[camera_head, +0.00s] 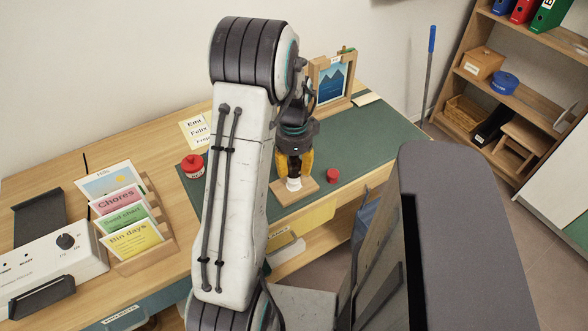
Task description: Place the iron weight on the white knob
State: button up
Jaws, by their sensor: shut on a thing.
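My gripper (293,163), with yellow fingers, points down over the right part of the desk. It is shut on a dark thing between its fingers, which looks like the iron weight; the fingers hide most of it. The white knob (293,184) shows just below the fingertips, on a small wooden board (300,194) lying on the green desk mat. I cannot tell whether the held thing touches the knob.
A small red cylinder (333,175) stands right of the board. A red-topped jar (192,167) stands at the mat's left edge. A picture frame (333,78) stands behind. A card holder (137,240) and a white device (45,265) are at left. The green mat (368,137) is clear at right.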

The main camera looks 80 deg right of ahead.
jog(key=shift+f+p, duration=0.4)
jog(key=shift+f, duration=0.75)
jog(key=shift+f, duration=0.1)
jog(key=o, duration=1.2)
notch_tip(320, 180, up, 12)
jog(key=shift+w+r+b, duration=0.1)
jog(key=shift+b, duration=0.85)
